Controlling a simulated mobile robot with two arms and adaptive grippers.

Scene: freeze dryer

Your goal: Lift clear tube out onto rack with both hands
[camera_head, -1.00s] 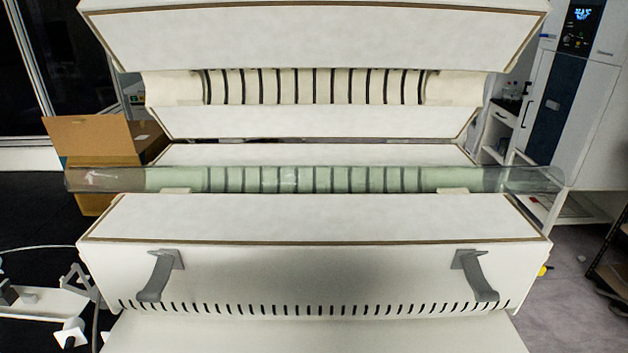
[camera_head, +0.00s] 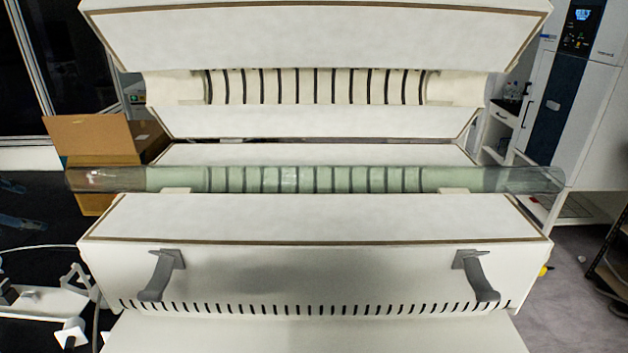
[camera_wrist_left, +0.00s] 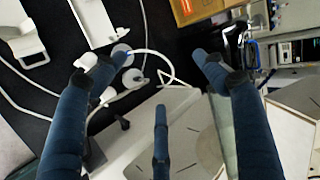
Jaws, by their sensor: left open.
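The clear tube (camera_head: 316,180) lies level across the opened white furnace (camera_head: 315,215). Both its ends stick out past the sides. Two grey hook brackets, left (camera_head: 160,275) and right (camera_head: 479,275), are on the furnace front and are empty. My left gripper (camera_head: 20,202) shows only as dark blue fingertips at the left edge, left of the tube's left end and apart from it. In the left wrist view my left gripper (camera_wrist_left: 165,85) has its blue fingers spread, open and empty. A pale green strip beside the right fingers looks like the tube (camera_wrist_left: 222,122). My right gripper is not in view.
The furnace lid (camera_head: 315,40) is raised above the tube. A cardboard box (camera_head: 92,137) stands behind the left end. White notched stands (camera_head: 45,300) and a cable (camera_head: 35,247) lie at lower left. A cabinet (camera_head: 590,100) stands at the right.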

